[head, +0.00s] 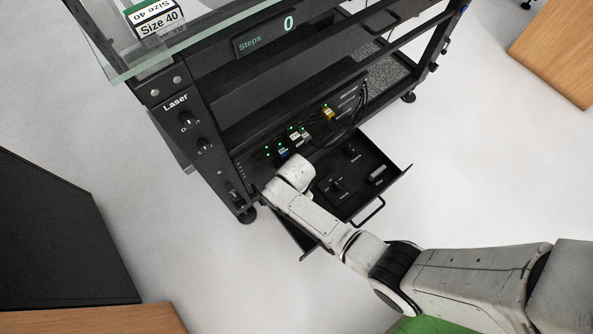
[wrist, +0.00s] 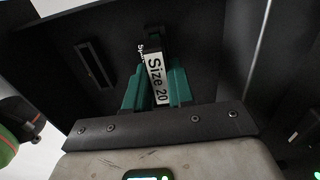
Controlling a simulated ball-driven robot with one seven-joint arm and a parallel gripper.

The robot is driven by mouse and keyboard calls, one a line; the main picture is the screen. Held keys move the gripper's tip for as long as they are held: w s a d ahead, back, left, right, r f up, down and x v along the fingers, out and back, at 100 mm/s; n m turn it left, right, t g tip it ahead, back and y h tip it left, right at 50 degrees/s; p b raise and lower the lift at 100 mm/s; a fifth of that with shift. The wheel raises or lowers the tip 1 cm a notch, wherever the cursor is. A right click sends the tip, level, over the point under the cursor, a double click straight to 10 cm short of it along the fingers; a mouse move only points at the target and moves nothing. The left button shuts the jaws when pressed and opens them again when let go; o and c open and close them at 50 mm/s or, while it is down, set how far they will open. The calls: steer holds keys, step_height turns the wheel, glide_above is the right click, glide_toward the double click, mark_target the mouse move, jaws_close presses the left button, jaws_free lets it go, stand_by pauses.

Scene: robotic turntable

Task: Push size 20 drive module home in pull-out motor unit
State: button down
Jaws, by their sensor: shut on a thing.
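The size 20 drive module shows in the wrist view as a dark block with a white "Size 20" label (wrist: 157,82). My gripper (wrist: 157,88) has its green fingers closed on both sides of it. The pull-out motor unit (head: 362,192) is a black drawer standing out from the lower part of the turntable frame. In the head view my arm reaches to the left part of this drawer, and my wrist hides the gripper and the module. How deep the module sits cannot be told.
Other dark modules (head: 336,185) stand in the drawer. Behind it is a panel with green lights and plugged cables (head: 328,113). A handle (head: 372,212) sticks out at the drawer front. A Laser switch panel (head: 187,120) is at the left. Pale floor lies in front.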

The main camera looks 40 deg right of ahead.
steer(key=shift+f+b, duration=0.65)
steer(key=shift+f, duration=0.25)
steer(key=c, duration=0.9)
jaws_free()
steer(key=shift+r, duration=0.15)
step_height(320, 180, up, 11)
steer(key=p, duration=0.5)
steer(key=shift+f+p, duration=0.2)
steer(key=shift+p, duration=0.15)
steer(key=s+d+r+n+t, duration=0.1)
steer(key=s+d+r+n, duration=0.3)
steer(key=s+r+n, duration=0.45)
steer(key=s+d+r+n, duration=0.3)
steer(key=s+r+n, duration=0.5)
steer(key=r+n, duration=0.15)
steer(key=r+p, duration=2.2)
steer(key=shift+d+r, duration=0.2)
steer(key=shift+r, duration=0.05)
